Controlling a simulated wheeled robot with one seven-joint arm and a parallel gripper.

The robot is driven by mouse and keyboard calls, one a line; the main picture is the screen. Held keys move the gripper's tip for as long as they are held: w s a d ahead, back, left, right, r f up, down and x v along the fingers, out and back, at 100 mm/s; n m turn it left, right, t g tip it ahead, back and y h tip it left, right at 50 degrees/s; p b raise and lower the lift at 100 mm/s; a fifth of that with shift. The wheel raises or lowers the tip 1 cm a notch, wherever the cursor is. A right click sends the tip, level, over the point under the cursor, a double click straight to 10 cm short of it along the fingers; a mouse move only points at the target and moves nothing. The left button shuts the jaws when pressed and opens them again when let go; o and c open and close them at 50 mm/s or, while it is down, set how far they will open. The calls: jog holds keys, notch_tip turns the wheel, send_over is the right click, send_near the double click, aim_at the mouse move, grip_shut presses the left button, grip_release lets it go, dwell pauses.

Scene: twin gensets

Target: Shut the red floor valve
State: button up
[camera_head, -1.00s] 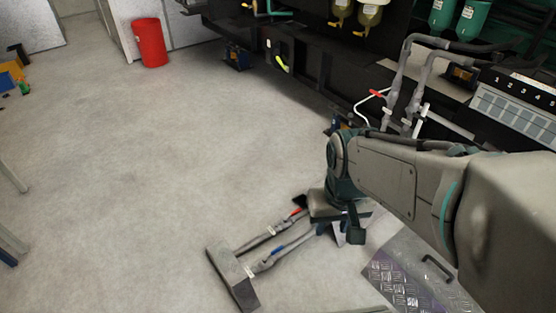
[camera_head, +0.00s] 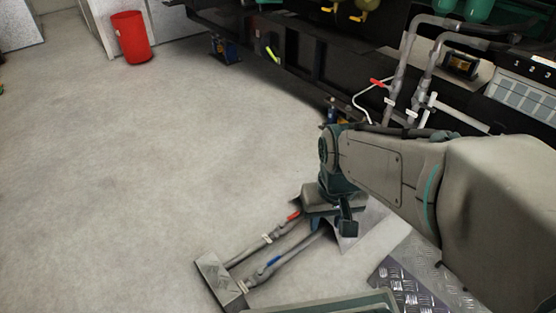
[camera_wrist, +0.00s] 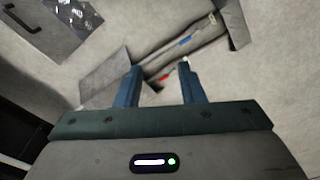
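The red floor valve handle (camera_head: 293,216) sits on one of two grey pipes (camera_head: 250,247) lying low along the floor. In the wrist view the red handle (camera_wrist: 166,77) shows between and beyond my two fingertips. A blue handle (camera_head: 273,261) is on the neighbouring pipe and also shows in the wrist view (camera_wrist: 186,41). My gripper (camera_wrist: 158,70) is open, with nothing between its fingers. In the head view my gripper (camera_head: 337,223) points down just right of the red handle. I cannot tell whether it touches anything; my wrist hides the pipes' far ends.
A grey block (camera_head: 218,283) caps the near pipe ends. A checkered metal plate (camera_head: 412,282) lies at the right. Upright pipes with another red handle (camera_head: 376,82) stand by the dark genset frame. A red bin (camera_head: 131,37) stands far left. The left floor is clear.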

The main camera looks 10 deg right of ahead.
jog(key=shift+c, duration=0.2)
jog(key=n+t+y+p, duration=0.1)
jog(key=n+p, duration=0.8)
jog(key=n, duration=1.5)
send_over(292, 216)
jog(key=s+d, duration=0.1)
jog(key=s, duration=0.2)
notch_tip(292, 216, down, 31)
jog(key=w+f+b, duration=0.1)
jog(key=f+b, duration=0.1)
jog(key=f, duration=0.2)
jog(key=f+b, duration=0.1)
jog(key=f, duration=0.3)
jog(key=w+a+f+b, duration=0.1)
jog(key=f+b, duration=0.1)
jog(key=f, duration=0.3)
jog(key=shift+w+b, duration=0.3)
jog(key=shift+d, duration=0.1)
grip_shut()
